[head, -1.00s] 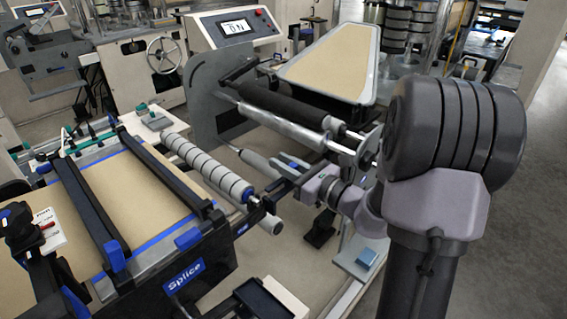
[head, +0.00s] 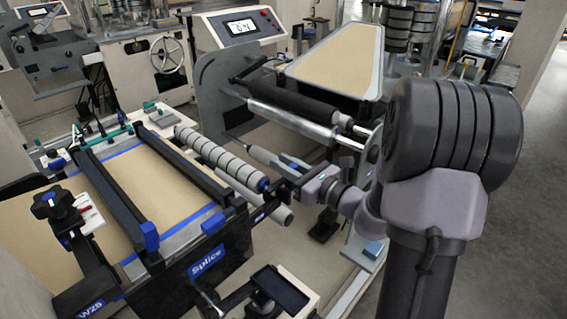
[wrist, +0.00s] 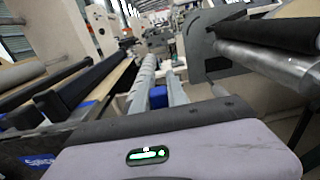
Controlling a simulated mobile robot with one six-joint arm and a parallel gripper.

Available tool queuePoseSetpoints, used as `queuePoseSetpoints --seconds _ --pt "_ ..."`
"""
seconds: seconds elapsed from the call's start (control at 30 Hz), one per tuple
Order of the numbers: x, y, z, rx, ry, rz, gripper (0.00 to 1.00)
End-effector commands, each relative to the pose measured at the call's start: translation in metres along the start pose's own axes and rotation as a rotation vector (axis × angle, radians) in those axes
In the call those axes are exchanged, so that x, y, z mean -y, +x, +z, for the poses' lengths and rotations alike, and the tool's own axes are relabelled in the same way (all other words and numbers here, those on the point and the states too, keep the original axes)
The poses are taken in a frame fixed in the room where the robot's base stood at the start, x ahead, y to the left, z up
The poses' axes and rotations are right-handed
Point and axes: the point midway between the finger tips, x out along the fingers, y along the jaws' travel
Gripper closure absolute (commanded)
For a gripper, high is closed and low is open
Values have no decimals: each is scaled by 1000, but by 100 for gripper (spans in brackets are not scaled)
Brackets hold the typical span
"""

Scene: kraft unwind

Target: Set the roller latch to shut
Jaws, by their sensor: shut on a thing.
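A grey roller with dark bands (head: 222,160) runs along the right side of the splice table (head: 207,262), with a blue cap at its near end. My gripper (head: 262,211) is at this near end, beside the table's corner, below the blue cap. It is shut on a small dark part there, which I take for the roller latch; the fingers and my wrist hide most of it, so its setting cannot be told.
A black roller (head: 290,93) and a shiny metal roller (head: 290,124) lie close behind my gripper. A dark tray (head: 280,288) stands in front of the table. A machine with a display (head: 240,28) is at the back. Open floor is at the right.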

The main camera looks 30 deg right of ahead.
Motion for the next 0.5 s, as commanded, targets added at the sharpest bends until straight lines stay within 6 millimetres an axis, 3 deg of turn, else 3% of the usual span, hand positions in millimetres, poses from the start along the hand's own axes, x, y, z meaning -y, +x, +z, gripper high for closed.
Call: queuePoseSetpoints --seconds 0.2,0.23,0.33,0.5 --pt "-8 1 -3 -9 4 20 100" --pt "-8 1 -4 -10 4 20 80" --pt "-8 1 -3 -9 3 19 60" --pt "-6 1 -2 -7 2 16 60"
